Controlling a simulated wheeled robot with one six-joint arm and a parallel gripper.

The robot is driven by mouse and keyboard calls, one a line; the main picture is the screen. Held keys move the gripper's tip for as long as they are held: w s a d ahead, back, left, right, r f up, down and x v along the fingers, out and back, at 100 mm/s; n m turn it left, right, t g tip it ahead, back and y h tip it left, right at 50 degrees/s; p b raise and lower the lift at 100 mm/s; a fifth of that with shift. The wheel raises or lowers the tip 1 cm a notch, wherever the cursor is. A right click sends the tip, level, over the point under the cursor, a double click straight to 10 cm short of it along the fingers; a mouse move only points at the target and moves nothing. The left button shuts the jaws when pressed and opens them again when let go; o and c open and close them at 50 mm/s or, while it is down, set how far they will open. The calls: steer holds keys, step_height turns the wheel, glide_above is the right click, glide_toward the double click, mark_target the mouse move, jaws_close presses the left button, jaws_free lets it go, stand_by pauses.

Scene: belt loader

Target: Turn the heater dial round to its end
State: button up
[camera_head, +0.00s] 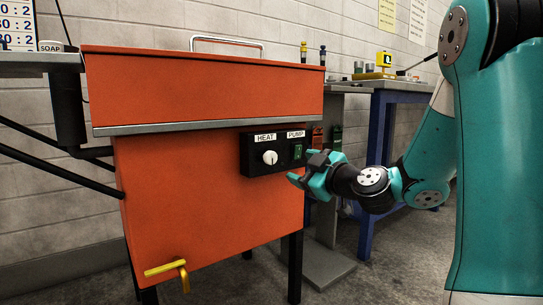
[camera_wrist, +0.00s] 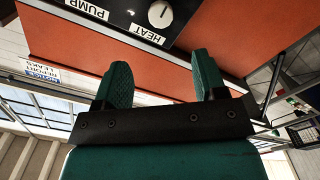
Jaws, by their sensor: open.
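The heater dial is a round white knob (camera_head: 270,157) under the HEAT label on a black control box (camera_head: 258,168), fixed to the front of an orange tank (camera_head: 200,180). In the wrist view the dial (camera_wrist: 160,14) shows upside down at the top, beyond my fingertips, with a dark pointer line on it. My gripper (camera_head: 304,179) is in front of the box, to the right of and a little below the dial. Its two teal fingers (camera_wrist: 162,72) are apart with nothing between them. The gripper does not touch the dial.
A green PUMP switch (camera_head: 298,152) sits right of the dial on the same box. A yellow tap (camera_head: 168,270) sticks out low on the tank. A blue-legged bench (camera_head: 378,140) with small items stands behind on the right.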

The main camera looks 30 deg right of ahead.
mark_target(272, 159)
steer(key=w, duration=1.3)
steer(key=shift+a+p, duration=0.3)
steer(key=shift+p, duration=0.1)
steer(key=shift+s, duration=0.1)
steer(key=c, duration=0.9)
